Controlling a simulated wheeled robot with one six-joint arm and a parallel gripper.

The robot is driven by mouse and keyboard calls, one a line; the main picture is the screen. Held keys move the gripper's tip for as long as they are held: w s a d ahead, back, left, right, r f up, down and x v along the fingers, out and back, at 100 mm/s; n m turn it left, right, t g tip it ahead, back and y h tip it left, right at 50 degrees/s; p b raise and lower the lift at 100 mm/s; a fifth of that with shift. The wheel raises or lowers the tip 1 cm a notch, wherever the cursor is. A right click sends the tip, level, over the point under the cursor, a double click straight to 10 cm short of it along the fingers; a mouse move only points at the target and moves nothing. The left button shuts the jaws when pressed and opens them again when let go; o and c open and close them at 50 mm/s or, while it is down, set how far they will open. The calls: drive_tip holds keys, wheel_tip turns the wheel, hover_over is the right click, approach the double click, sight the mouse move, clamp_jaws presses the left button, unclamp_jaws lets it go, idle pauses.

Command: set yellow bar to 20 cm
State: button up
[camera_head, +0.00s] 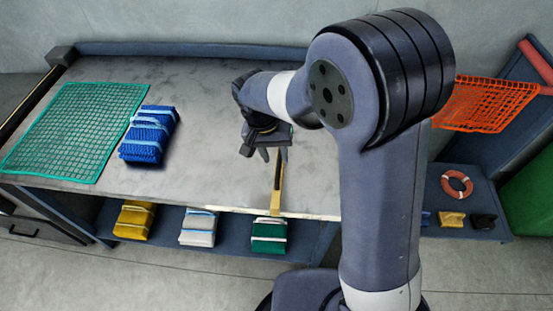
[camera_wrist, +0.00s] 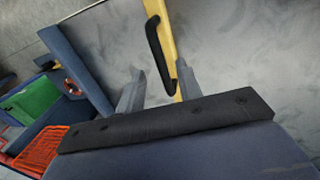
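The yellow bar (camera_head: 278,188) lies across the grey table at its front edge, just below my gripper. In the wrist view, the yellow bar (camera_wrist: 167,22) runs down from the top and carries a black handle (camera_wrist: 154,38). My gripper (camera_head: 270,154) is above the table near the far end of the visible bar. In the wrist view, my gripper (camera_wrist: 161,70) has its two fingers apart, with the handle's lower part showing between them. I cannot tell whether they touch it. My arm hides the table's right part.
A green net (camera_head: 75,130) and a blue net bundle (camera_head: 149,135) lie on the table (camera_head: 205,165). A pale strip (camera_head: 235,208) runs along its front edge. Yellow, white and green bundles sit on the shelf below. An orange net (camera_head: 485,103) hangs at right.

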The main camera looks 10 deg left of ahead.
sight(280, 165)
wheel_tip(280, 165, up, 8)
drive_tip(key=a, duration=0.1)
drive_tip(key=shift+a+f, duration=0.2)
drive_tip(key=shift+a, duration=0.05)
drive_tip(key=f, duration=0.3)
drive_tip(key=d+f, duration=0.1)
drive_tip(key=f, duration=0.3)
drive_tip(key=d+f, duration=0.1)
drive_tip(key=f, duration=0.3)
drive_tip(key=shift+d, duration=0.15)
drive_tip(key=shift+d+r, duration=0.15)
drive_tip(key=shift+d, duration=0.1)
drive_tip(key=shift+r+p, duration=0.1)
drive_tip(key=shift+p, duration=0.2)
